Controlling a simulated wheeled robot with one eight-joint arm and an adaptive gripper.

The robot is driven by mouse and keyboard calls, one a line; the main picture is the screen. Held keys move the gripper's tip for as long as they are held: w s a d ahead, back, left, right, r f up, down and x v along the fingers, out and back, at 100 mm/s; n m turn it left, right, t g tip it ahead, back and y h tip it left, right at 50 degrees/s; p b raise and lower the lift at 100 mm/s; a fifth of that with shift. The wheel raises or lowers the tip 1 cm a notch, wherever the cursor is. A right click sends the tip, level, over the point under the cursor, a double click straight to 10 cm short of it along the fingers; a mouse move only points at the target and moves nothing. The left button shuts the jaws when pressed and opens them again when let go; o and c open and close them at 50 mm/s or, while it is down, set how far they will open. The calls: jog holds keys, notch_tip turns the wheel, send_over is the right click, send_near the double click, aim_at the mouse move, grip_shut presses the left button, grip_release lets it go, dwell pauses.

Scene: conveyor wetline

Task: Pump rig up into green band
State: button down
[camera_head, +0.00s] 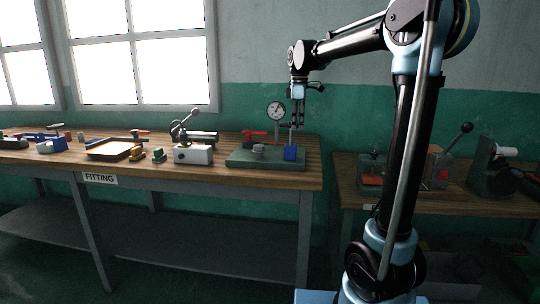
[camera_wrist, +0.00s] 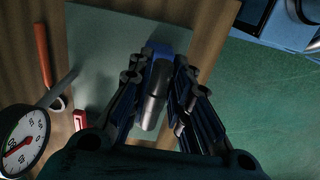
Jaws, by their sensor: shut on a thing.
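The pump rig stands on a green base plate (camera_head: 262,163) at the right end of the fitting bench. It carries a blue pump block (camera_head: 290,153) and a round white gauge (camera_head: 276,110) with a red needle. My gripper (camera_head: 298,122) points down above the blue block. In the wrist view its fingers (camera_wrist: 157,80) are on both sides of a grey cylindrical pump part (camera_wrist: 154,100), shut on it. The fingers partly hide the blue block.
A red lever (camera_head: 254,133) is beside the gauge. A grey-white block with a lever (camera_head: 193,154) and a shallow tray (camera_head: 92,155) stand further left. Another bench (camera_head: 350,187) with machines is at right, behind my arm. A gap separates the benches.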

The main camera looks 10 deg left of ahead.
jog(key=shift+w+r, duration=0.15)
jog(key=shift+r, duration=1)
jog(key=shift+f, duration=2.35)
jog(key=c, duration=1.5)
grip_release()
jog(key=shift+w, duration=0.1)
jog(key=shift+s+r, duration=0.2)
jog(key=shift+r, duration=3.3)
